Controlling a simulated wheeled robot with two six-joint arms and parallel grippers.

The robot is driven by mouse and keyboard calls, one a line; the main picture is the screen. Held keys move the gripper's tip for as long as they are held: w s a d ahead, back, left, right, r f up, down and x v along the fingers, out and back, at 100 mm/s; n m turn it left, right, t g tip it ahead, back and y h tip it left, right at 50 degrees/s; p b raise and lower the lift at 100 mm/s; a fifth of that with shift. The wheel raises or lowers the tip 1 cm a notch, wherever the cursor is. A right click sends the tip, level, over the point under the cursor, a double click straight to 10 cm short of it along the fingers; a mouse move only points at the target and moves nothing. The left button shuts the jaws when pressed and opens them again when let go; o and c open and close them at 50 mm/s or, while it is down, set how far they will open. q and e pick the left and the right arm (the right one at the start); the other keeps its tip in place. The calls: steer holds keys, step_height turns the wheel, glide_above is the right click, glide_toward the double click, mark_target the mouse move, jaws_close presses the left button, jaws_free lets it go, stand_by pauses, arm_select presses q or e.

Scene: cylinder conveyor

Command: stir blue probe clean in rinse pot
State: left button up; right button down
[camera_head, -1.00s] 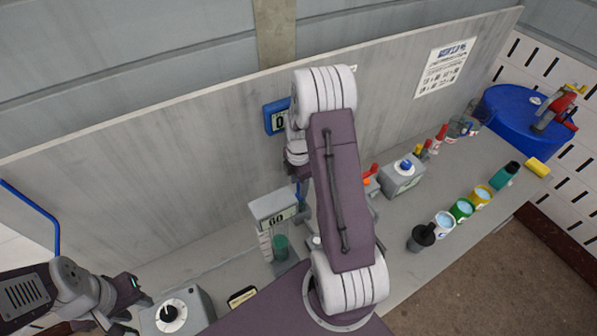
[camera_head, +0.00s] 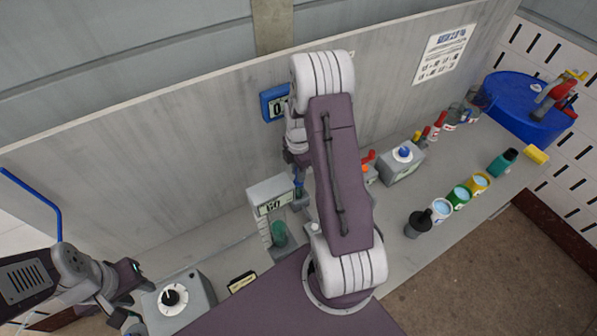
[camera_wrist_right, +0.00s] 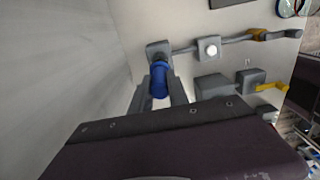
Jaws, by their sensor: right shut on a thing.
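The blue probe (camera_wrist_right: 160,80) is between the fingers of my right gripper (camera_wrist_right: 159,92) in the right wrist view, and the gripper is shut on it. The probe's far end meets or overlaps a small grey block (camera_wrist_right: 158,49); I cannot tell whether it is seated there. In the head view a bit of the blue probe (camera_head: 298,184) shows beside my right arm, which hides most of that gripper. Three open pots with pale blue liquid stand at the right: white (camera_head: 441,211), green (camera_head: 459,198) and yellow (camera_head: 480,183). I cannot tell which is the rinse pot. My left gripper (camera_head: 132,292) is at the lower left, its jaws unclear.
A dark pot (camera_head: 418,225) stands beside the white pot. A teal bottle (camera_head: 503,162), a yellow block (camera_head: 536,154) and a blue drum (camera_head: 520,112) lie further right.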

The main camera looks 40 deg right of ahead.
steer(key=shift+r+p, duration=1.75)
steer(key=shift+r, duration=0.5)
steer(key=shift+r+p, duration=2.1)
steer(key=shift+r, duration=0.4)
